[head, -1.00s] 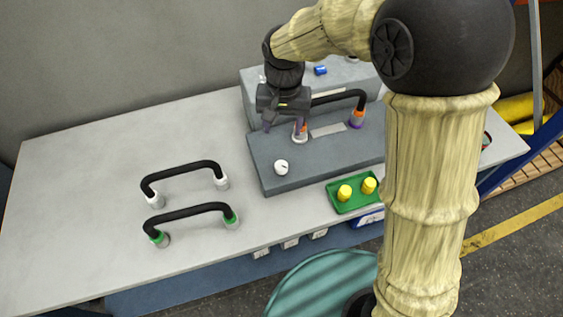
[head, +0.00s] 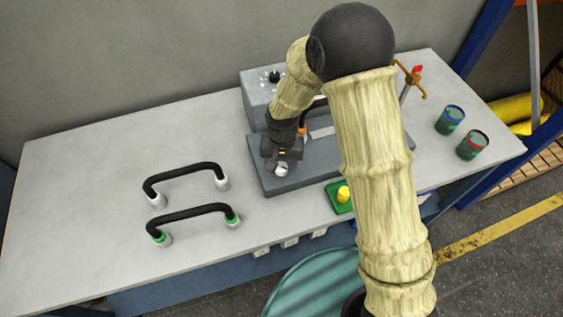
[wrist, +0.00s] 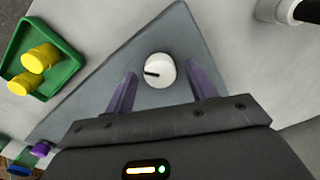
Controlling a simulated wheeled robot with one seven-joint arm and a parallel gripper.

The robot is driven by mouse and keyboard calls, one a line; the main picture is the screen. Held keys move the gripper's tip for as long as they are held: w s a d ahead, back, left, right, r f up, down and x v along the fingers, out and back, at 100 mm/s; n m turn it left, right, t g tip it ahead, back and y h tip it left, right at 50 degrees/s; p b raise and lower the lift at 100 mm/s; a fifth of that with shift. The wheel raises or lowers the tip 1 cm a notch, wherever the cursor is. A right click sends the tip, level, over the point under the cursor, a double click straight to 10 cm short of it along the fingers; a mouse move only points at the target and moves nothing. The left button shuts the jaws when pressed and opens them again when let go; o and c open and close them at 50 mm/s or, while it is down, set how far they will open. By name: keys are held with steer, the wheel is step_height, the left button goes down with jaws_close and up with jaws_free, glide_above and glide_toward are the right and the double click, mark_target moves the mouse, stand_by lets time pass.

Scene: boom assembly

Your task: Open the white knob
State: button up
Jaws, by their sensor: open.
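The white knob (wrist: 160,71) is round with a dark pointer line and sits on the grey box (wrist: 185,28). In the head view the knob (head: 281,171) shows just below my gripper at the box's front left corner. My gripper (wrist: 162,80) is open, with its two purple fingers on either side of the knob in the wrist view. I cannot tell whether the fingers touch the knob; gaps show on both sides. In the head view my gripper (head: 281,166) hangs over the knob and partly hides it.
A green tray (wrist: 68,66) with yellow pegs (wrist: 42,57) lies beside the box. Two black handles (head: 185,174) stand on the table to the left. A taller grey box (head: 256,92) is behind, and two cups (head: 450,119) stand at the right.

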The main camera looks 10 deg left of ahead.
steer(key=shift+f, duration=0.35)
steer(key=c, duration=1)
